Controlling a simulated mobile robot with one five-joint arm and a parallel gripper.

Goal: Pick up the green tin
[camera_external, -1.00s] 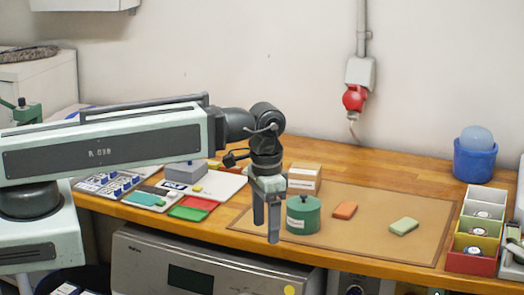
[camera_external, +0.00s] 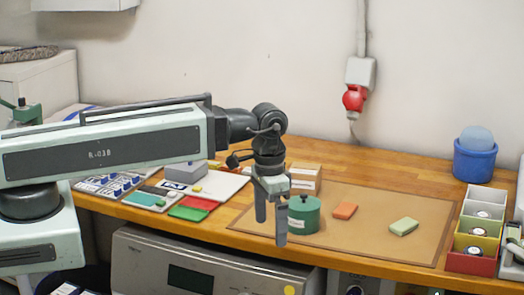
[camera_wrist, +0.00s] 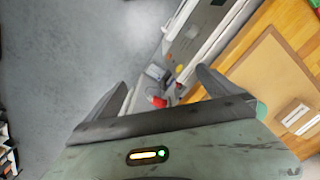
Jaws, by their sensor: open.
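The green tin (camera_external: 304,214) stands upright on the brown mat, with a dark knob on its lid and a white label on its side. My gripper (camera_external: 271,228) points down with its two fingers apart and nothing between them. In the external view it hangs just left of the tin and in front of it, and one finger comes close to the tin's left edge. In the wrist view my gripper (camera_wrist: 160,92) shows its two fingers spread over the floor and bench front. Only a sliver of green shows there behind the gripper body, at the right.
A cardboard box (camera_external: 305,178) stands behind the tin. An orange block (camera_external: 345,211) and a pale green block (camera_external: 404,227) lie to its right on the mat (camera_external: 370,246). Coloured bins (camera_external: 470,262) and a blue bucket (camera_external: 474,160) stand at the right.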

